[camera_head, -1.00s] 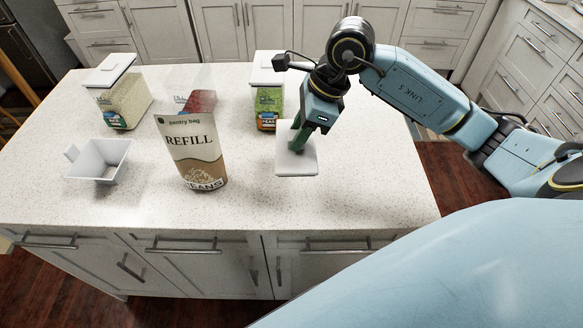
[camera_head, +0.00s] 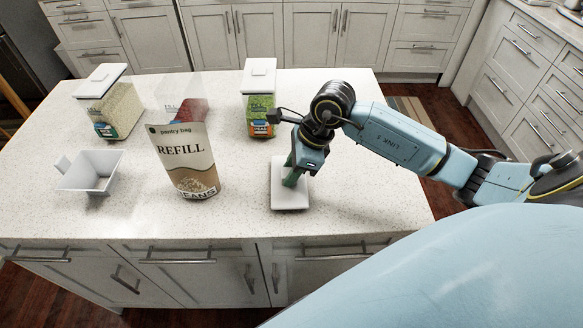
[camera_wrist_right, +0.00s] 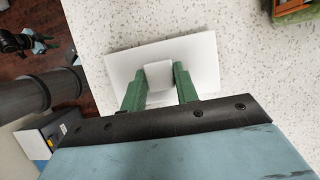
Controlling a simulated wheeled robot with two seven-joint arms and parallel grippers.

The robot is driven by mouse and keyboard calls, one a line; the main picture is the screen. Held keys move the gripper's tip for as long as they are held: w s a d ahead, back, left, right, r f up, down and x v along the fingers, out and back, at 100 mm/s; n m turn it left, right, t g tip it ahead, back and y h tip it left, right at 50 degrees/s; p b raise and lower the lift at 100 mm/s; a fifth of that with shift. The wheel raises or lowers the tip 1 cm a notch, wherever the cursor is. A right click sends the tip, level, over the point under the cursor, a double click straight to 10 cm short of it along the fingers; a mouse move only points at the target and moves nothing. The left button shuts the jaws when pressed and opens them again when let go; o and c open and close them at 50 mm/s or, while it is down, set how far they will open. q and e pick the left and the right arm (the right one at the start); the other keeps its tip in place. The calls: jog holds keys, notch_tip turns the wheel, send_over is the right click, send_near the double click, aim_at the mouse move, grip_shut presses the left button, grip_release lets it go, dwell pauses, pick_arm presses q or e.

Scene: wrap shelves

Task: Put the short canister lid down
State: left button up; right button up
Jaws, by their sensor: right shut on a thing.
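The short canister lid (camera_head: 290,198) is a flat white square plate with a raised knob. My right gripper (camera_head: 293,178) is shut on its knob, with the green fingers on either side. The lid lies about level, at or just above the counter near its front edge; I cannot tell whether it touches. In the right wrist view the lid (camera_wrist_right: 205,60) shows over the speckled counter, its knob between the fingers of my right gripper (camera_wrist_right: 159,80). A clear open canister (camera_head: 185,90) with red inside stands behind the bag, partly hidden. My left gripper is not in view.
A refill bag (camera_head: 183,160) stands upright left of the lid. A white scoop-like funnel (camera_head: 90,172) is at the left. Lidded canisters of rice (camera_head: 112,105) and peas (camera_head: 261,105) stand farther back. The counter (camera_head: 245,215) is clear around the lid.

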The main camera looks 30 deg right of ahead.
jog(key=o, duration=1)
jog(key=shift+f, duration=0.1)
jog(key=shift+d+r, duration=0.15)
jog(key=shift+r, duration=0.35)
jog(key=v, duration=1.1)
jog(key=shift+r, duration=0.15)
jog(key=shift+s, duration=0.15)
